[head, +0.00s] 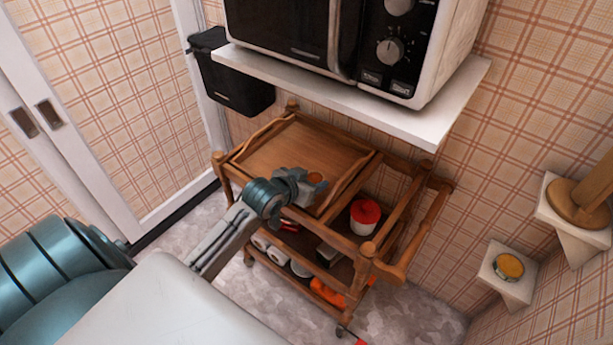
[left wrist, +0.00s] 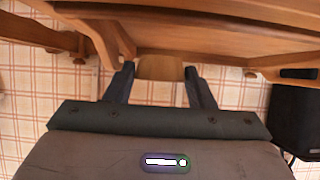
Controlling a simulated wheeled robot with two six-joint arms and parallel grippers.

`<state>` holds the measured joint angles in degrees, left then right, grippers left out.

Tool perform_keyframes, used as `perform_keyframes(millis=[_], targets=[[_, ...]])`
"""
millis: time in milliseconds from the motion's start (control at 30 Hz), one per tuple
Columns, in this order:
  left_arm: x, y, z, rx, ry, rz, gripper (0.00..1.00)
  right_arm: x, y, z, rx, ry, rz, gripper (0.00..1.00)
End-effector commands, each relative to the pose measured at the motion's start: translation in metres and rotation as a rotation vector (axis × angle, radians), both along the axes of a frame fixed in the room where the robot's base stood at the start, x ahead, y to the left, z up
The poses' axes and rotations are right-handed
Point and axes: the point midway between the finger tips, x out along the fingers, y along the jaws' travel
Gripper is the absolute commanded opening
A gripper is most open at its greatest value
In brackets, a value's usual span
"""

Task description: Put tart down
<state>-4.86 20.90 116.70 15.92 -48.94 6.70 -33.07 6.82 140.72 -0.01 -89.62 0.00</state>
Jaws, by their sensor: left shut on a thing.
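My left gripper (head: 308,185) is over the front right part of the wooden tray top of the cart (head: 280,150). It is shut on a small orange-brown tart (head: 316,179), mostly hidden behind the fingers. In the left wrist view the two fingers (left wrist: 160,88) hold the tan tart (left wrist: 160,67) between their tips, with the cart's wood just beyond it. I cannot tell whether the tart touches the tray. My right gripper is not in view.
A red-lidded white container (head: 365,214) stands on the cart, right of the tray. A white shelf (head: 440,125) with a microwave (head: 400,50) overhangs the back. The cart's wooden handle (head: 425,235) is at right. A small wall shelf holds a yellow round item (head: 508,267). The tray's back is clear.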

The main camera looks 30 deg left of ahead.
Motion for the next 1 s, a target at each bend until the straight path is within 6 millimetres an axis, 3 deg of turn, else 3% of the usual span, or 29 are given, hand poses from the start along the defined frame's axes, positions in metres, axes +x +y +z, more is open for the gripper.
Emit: perform_keyframes(millis=[100,300,633,967,1000], targets=[[0.02,0.021,-0.002,0.003,-0.001,0.002,0.26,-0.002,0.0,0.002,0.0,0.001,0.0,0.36],[0.035,0.036,-0.005,0.0,0.0,0.0,0.26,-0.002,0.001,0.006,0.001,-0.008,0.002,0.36],[0.035,0.036,-0.04,-0.001,0.0,0.0,0.26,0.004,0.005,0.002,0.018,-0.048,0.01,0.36],[0.035,0.036,-0.042,0.0,0.0,0.0,0.26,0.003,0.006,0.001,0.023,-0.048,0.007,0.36],[0.035,0.036,-0.043,0.0,0.0,0.0,0.53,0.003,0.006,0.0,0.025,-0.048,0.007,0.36]])
